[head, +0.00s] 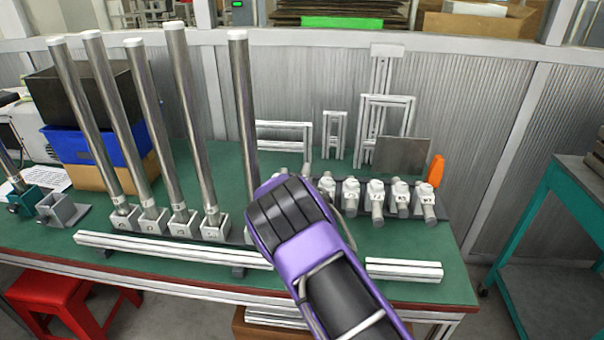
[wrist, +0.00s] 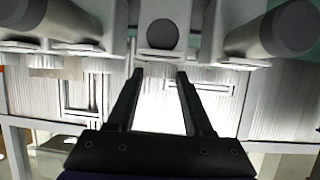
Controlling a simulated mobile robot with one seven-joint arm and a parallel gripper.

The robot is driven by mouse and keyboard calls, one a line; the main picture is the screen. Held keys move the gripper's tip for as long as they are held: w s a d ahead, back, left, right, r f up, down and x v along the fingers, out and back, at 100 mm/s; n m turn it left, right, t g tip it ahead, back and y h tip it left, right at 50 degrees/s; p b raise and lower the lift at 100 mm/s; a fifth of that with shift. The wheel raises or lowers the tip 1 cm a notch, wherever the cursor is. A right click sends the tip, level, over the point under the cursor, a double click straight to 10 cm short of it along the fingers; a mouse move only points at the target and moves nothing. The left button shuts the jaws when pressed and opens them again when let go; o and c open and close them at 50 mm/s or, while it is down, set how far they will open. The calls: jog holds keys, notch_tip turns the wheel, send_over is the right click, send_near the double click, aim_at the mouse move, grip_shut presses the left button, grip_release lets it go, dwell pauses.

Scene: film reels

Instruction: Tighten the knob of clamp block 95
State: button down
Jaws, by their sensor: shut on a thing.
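My gripper (wrist: 160,72) is at a clamp block (wrist: 162,52) with a dark round face, in the middle top of the wrist view. Its two black fingers stand a little apart, shut on what seems to be that block's knob; the contact is washed out by glare. In the head view my purple gripper (head: 288,205) covers the fingertips and part of the rail. Several white clamp blocks, such as this one (head: 376,188), sit in a row to its right with grey cylinders pointing forward. I cannot read which block is 95.
Tall metal tubes (head: 180,120) stand upright in blocks to the left. A pale profile bar (head: 170,247) lies along the front of the green table (head: 455,265). A grey plate (head: 402,155) and an orange piece (head: 436,170) are behind the row at right.

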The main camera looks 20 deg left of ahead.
jog(key=shift+a+m+h+p, duration=0.15)
jog(key=shift+m+h+p, duration=0.65)
jog(key=shift+h+p, duration=0.3)
jog(key=shift+y, duration=0.3)
jog(key=c, duration=0.6)
grip_release()
jog(key=v, duration=1.7)
jog(key=shift+s+a+p, duration=0.1)
jog(key=shift+s+p, duration=0.2)
jog(key=shift+p, duration=0.05)
jog(key=shift+o, duration=0.4)
